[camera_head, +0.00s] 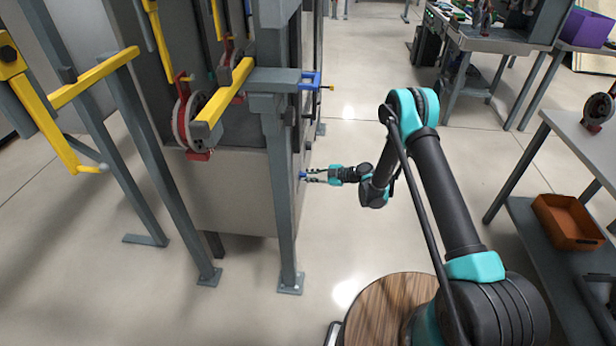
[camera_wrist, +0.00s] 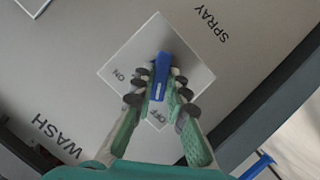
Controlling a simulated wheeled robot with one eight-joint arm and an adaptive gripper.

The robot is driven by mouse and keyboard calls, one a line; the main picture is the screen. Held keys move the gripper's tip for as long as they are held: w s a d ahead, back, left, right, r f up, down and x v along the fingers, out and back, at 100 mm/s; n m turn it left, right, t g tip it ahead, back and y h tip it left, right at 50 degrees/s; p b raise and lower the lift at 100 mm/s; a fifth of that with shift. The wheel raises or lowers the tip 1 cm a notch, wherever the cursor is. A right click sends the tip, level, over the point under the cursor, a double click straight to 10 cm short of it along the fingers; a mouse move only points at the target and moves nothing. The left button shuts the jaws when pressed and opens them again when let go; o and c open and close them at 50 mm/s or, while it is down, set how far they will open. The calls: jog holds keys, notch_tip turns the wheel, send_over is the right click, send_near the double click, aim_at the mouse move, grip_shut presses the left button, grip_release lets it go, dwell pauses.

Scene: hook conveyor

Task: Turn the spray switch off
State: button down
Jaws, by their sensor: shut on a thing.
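The spray switch (camera_wrist: 162,72) is a blue lever on a square pale plate (camera_wrist: 190,68) fixed to a grey panel. In the wrist view the plate carries the words ON and OFF, and SPRAY is printed beside it. The lever's white-marked end points down the picture, between ON at left and OFF at lower right. My gripper (camera_wrist: 156,90) is shut on the lever, with dark finger pads on both its sides. In the head view my gripper (camera_head: 311,176) reaches the side of the grey cabinet, and only a bit of blue shows at its tips.
WASH is printed on the same panel (camera_wrist: 60,95), with part of another plate (camera_wrist: 33,5) at the upper left. A grey post (camera_head: 284,200) stands close to my gripper. Yellow rails (camera_head: 95,78) are at left. A table with an orange bin (camera_head: 568,222) stands at right.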

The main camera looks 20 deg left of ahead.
jog(key=shift+n, duration=0.3)
dwell(0.4)
jog(key=c, duration=1.5)
grip_release()
jog(key=shift+c, duration=0.2)
notch_tip(320, 180, up, 10)
